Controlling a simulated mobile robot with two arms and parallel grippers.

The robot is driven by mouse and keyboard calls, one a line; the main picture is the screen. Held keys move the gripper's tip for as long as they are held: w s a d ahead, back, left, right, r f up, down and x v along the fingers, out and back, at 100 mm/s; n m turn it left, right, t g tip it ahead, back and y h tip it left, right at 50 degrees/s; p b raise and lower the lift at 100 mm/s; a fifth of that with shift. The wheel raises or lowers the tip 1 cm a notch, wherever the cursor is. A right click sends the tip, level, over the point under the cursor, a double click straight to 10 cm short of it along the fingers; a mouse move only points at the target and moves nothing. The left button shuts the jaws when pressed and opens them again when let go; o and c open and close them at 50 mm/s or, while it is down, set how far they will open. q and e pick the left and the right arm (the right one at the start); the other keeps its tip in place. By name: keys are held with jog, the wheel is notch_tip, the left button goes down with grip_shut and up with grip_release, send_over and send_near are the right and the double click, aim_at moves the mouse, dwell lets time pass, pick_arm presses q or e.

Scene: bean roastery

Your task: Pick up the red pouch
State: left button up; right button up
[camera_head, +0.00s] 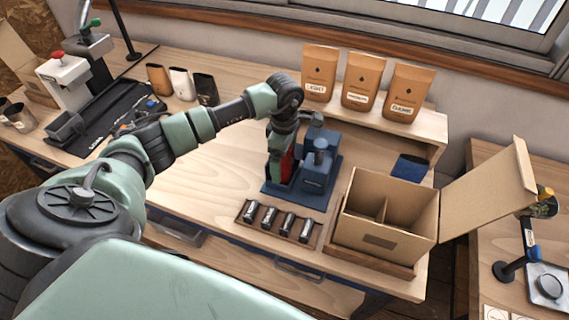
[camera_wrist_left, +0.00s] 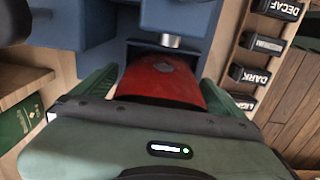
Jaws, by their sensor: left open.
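The red pouch (camera_wrist_left: 165,82) stands in the dark blue fixture (camera_head: 313,185) on the workbench. In the left wrist view the pouch lies between the two green fingers of my left gripper, and its lower part is hidden by my gripper's body. My left gripper (camera_head: 283,172) is open, with its fingers down around the pouch. In the head view only a strip of the pouch shows (camera_head: 287,166). The blue fixture also shows in the left wrist view (camera_wrist_left: 105,35). My right gripper is in neither view.
An open cardboard box (camera_head: 378,243) stands to the right of the fixture. A wooden rack (camera_head: 267,234) with several labelled black stamps lies in front. Brown pouches (camera_head: 361,82) stand on the shelf behind. A dark blue pouch (camera_head: 410,167) lies under the shelf's right end.

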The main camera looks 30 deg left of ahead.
pick_arm(q)
jog(key=c, duration=1.4)
jog(key=shift+r, duration=0.15)
